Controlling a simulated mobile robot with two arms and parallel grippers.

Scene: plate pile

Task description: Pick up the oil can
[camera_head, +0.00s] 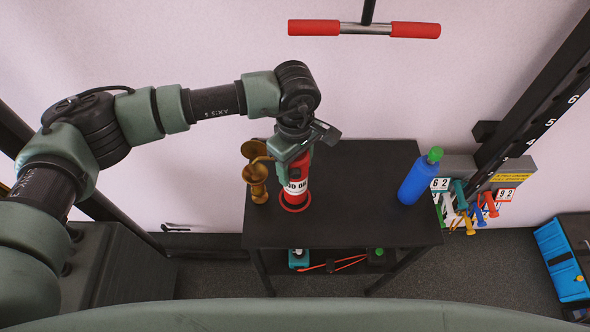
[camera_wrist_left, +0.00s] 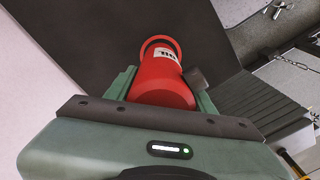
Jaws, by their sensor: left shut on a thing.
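The oil can is a red cylinder with a white label (camera_head: 297,187) and a wider red base, upright at the left part of the black table (camera_head: 350,215). Its base appears to be at the table top; I cannot tell whether it touches. My left gripper (camera_head: 295,160) comes down from above and is shut on the can's upper part. In the left wrist view the red can (camera_wrist_left: 160,80) sits between the fingers of my left gripper (camera_wrist_left: 160,95), its far end toward the dark table. The top of the can is partly hidden by the gripper. My right gripper is not in view.
A brass-coloured goblet-like object (camera_head: 257,180) stands close left of the can. A blue bottle with a green cap (camera_head: 420,178) stands at the table's right end. The table middle is clear. A lower shelf holds small items (camera_head: 299,258). A black rack post (camera_head: 530,90) rises at right.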

